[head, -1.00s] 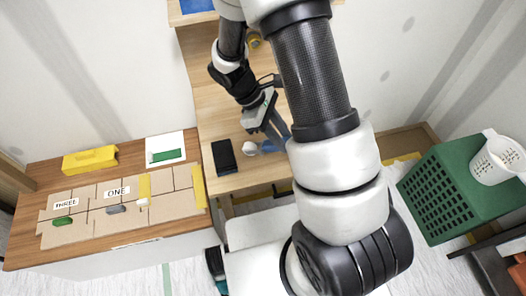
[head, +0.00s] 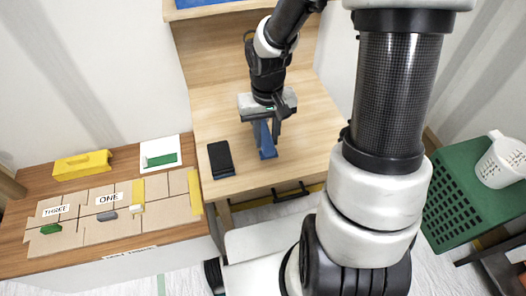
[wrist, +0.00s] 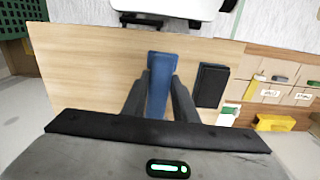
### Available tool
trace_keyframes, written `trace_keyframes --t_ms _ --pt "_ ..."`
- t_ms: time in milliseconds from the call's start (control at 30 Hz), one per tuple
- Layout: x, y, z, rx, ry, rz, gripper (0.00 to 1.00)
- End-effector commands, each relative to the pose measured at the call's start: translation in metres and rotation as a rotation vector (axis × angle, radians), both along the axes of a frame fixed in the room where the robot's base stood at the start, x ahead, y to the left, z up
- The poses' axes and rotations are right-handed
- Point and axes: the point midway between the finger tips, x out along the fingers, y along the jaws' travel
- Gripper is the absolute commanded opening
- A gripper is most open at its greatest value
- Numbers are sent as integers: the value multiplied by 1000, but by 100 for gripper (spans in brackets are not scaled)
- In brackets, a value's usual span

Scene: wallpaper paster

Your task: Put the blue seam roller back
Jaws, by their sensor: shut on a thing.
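The blue seam roller (head: 265,142) is a long blue piece. My gripper (head: 268,127) is shut on it above the light wooden table (head: 305,150). In the wrist view the blue roller (wrist: 164,72) shows between the two dark fingers of my gripper (wrist: 160,82), with its wide end pointing away from the palm. I cannot tell whether its lower end touches the table. On the lower bench at left lies a cardboard board (head: 92,232) with labels THREE (head: 56,210) and ONE (head: 108,197). A green piece (head: 51,229) and a grey piece (head: 107,216) lie on it.
A dark flat block (head: 221,158) lies on the table, left of the roller. A yellow block (head: 82,165) and a white sheet with a green piece (head: 161,159) lie behind the board. A green crate (head: 462,200) with a white basket (head: 502,162) stands at right. The table's right part is clear.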

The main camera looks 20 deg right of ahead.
Motion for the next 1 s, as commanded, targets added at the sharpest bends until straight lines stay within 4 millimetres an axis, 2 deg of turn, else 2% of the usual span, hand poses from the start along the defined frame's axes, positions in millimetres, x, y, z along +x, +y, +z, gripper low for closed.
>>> trace_keyframes --t_ms 200,367,600,900,933,1000 --pt "-1 0 -38 1 5 0 0" --pt "-1 0 -53 1 3 1 0" --pt "-1 1 -89 1 4 3 0" --pt "-1 0 -92 0 2 1 0" --pt "-1 0 -93 0 2 1 28" --pt "-1 0 -92 0 2 1 40"
